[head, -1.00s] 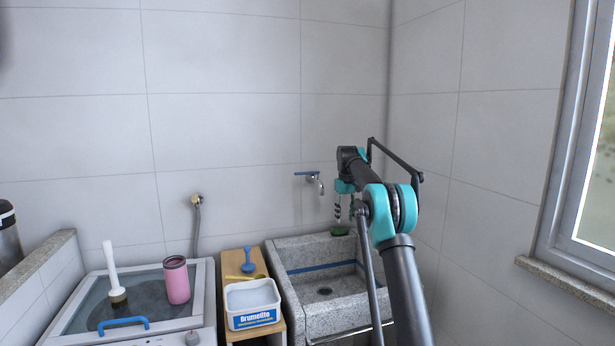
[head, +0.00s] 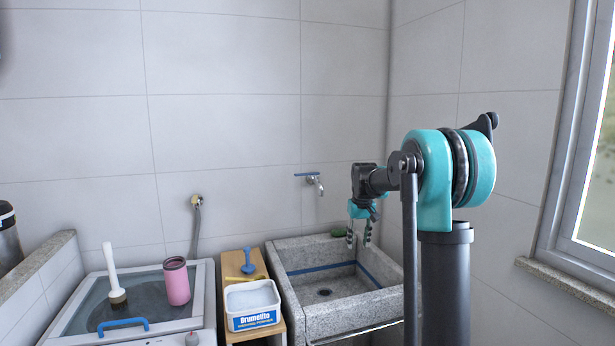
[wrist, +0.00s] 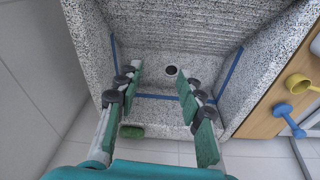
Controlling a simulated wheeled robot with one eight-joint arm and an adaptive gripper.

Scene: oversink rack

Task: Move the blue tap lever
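The blue tap lever (head: 306,174) is a thin bar lying level on top of the metal wall tap (head: 316,186), above the sink's back left part in the head view. The tap and its lever do not show in the wrist view. My gripper (head: 359,237) points down over the right part of the sink, to the right of and lower than the lever, well apart from it. In the wrist view my gripper (wrist: 160,75) is open, with nothing between its fingers.
The grey stone sink (head: 290,290) has a green sponge (head: 338,232) on its back rim. To its left are a wooden stand with a white tub (head: 252,304) and blue scoop (head: 248,264), then a washer with a pink tumbler (head: 176,281). The wall around the tap is clear.

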